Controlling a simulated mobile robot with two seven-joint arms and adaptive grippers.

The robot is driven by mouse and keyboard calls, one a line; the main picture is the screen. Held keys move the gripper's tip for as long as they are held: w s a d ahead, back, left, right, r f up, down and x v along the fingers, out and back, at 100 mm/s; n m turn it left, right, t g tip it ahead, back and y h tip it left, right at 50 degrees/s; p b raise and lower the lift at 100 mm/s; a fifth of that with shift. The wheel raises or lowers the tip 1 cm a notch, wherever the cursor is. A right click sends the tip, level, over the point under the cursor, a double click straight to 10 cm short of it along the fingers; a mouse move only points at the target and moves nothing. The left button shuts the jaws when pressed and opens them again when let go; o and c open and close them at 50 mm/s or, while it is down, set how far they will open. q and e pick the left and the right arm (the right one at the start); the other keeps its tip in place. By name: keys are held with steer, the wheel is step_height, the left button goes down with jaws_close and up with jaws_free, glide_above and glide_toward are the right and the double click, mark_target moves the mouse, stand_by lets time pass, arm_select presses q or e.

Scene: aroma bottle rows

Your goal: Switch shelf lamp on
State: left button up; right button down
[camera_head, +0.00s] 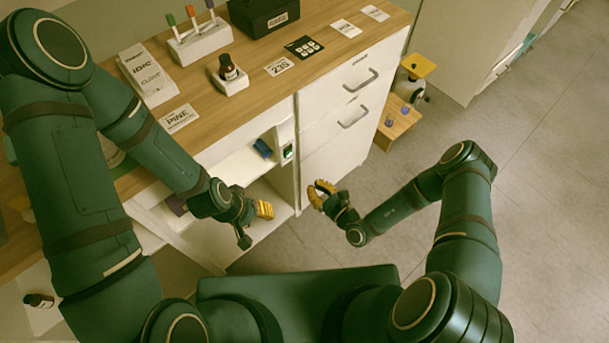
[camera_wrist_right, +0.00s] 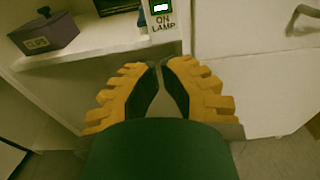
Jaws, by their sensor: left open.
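The lamp switch (camera_head: 288,152) is a small panel with a lit green face on the front edge of the cabinet's upright. In the right wrist view the switch (camera_wrist_right: 160,7) is at the top edge, partly cut off, above a label reading "ON LAMP". My right gripper (camera_head: 322,190) is in front of the cabinet, below and right of the switch and apart from it. In the wrist view its yellow fingers (camera_wrist_right: 160,68) come together at the tips, with nothing between them. My left gripper (camera_head: 264,209) is open and empty near the lower shelf. No lamp is clearly visible.
A purple box labelled CLIPS (camera_wrist_right: 45,34) sits on the shelf left of the switch. Drawers with metal handles (camera_head: 358,81) are to the right.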

steer(key=shift+f+v, duration=0.2)
steer(key=shift+v, duration=0.75)
steer(key=s+a+r+n+g+y, duration=0.4)
steer(key=s+a+n+g+y, duration=0.15)
steer(key=s+n+g, duration=0.2)
steer(key=s+d+r+n+g+h, duration=0.2)
steer(key=s+n+g+h, duration=0.4)
steer(key=s+n+g, duration=0.45)
steer(key=w+d+r+n+t+h, duration=0.5)
steer(key=w+n+h, duration=0.1)
steer(key=n, duration=0.3)
steer(key=shift+w+d+r+t, duration=0.3)
steer(key=shift+w+t, duration=0.1)
steer(key=shift+w, duration=0.25)
